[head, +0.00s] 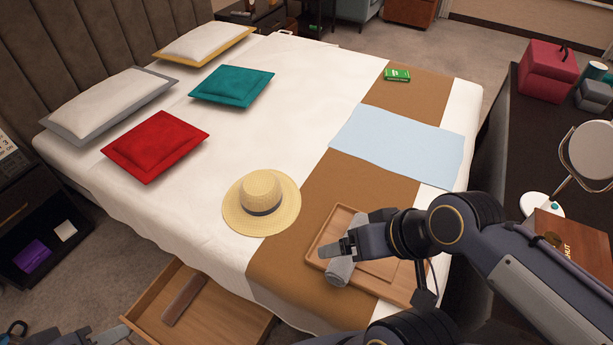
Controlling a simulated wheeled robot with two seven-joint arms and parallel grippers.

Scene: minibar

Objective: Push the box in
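A wooden box like a drawer (228,308) sticks out from under the near side of the bed, open at the top, its near part cut off by the picture's bottom edge. A long brown item (183,299) lies in it. My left gripper (112,335) is at the bottom left, close to the box's left corner; I cannot tell whether they touch, or whether its fingers are open. My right gripper (336,250) is above the wooden tray on the bed, over a rolled grey cloth (340,268). Its finger opening is not clear.
The wooden tray (378,268) lies on the bed's brown runner (278,262), with a straw hat (261,203) to its left. A dark nightstand (15,225) stands at the left and a dark desk (510,150) at the right. Carpet is clear left of the box.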

